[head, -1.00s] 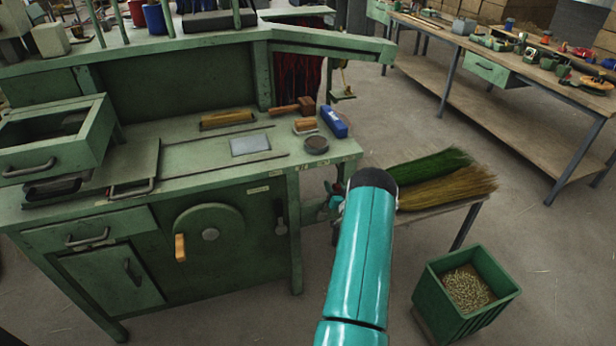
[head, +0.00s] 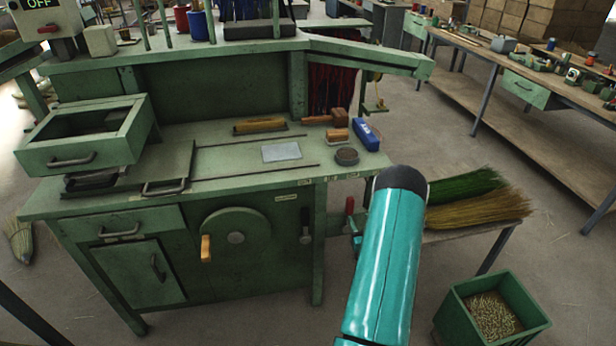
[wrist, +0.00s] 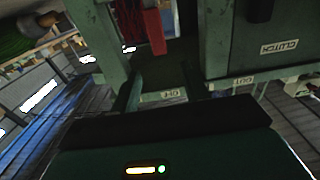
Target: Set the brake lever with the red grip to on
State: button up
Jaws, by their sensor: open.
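The brake lever's red grip (head: 349,206) stands upright at the right end of the green bench, just left of my teal arm. In the wrist view the red grip (wrist: 152,30) is at the upper middle, beside green posts.
The bench (head: 250,185) has a handwheel (head: 235,238) and a clutch lever (head: 305,226) on its front. Broom bristles (head: 475,205) lie on a low table at right. A green bin (head: 492,312) stands on the floor.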

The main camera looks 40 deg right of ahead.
jog(key=w+a+r+g+y, duration=0.1)
jog(key=w+a+r, duration=0.3)
jog(key=r, duration=0.2)
jog(key=w+a+r+n+g+y, duration=0.1)
jog(key=w+a+r, duration=0.3)
jog(key=r, duration=0.3)
jog(key=w+a+r+n+g, duration=0.1)
jog(key=w+a+r, duration=0.3)
jog(key=r, duration=0.3)
jog(key=shift+a+g+y, duration=0.3)
jog(key=shift+a+y, duration=0.1)
jog(key=shift+a, duration=0.15)
